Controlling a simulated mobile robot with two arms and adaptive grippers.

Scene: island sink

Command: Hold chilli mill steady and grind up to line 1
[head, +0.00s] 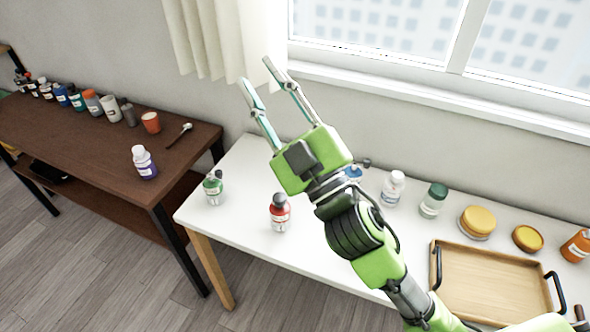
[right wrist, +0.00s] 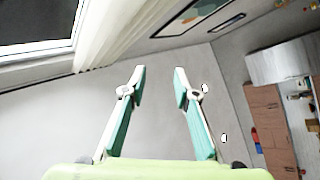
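My right gripper (head: 255,72) is raised above the white table, its fingers pointing up toward the curtain. The right wrist view shows the same gripper (right wrist: 160,71) open and empty, with a gap between its fingers. On the table below stand a red-banded container with a dark red top (head: 280,212) and a green container with a small dark top part (head: 213,188). The labels are too small to read, so I cannot tell for certain which is the chilli mill. No grind line can be made out. My left gripper is not in view.
The white table (head: 240,230) also holds a white bottle (head: 393,188), a green-capped jar (head: 433,200), yellow-lidded jars (head: 477,222) and a wooden tray (head: 485,285). A blue-topped container is partly hidden behind my arm. A brown table (head: 105,155) with several bottles stands left. The window is behind.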

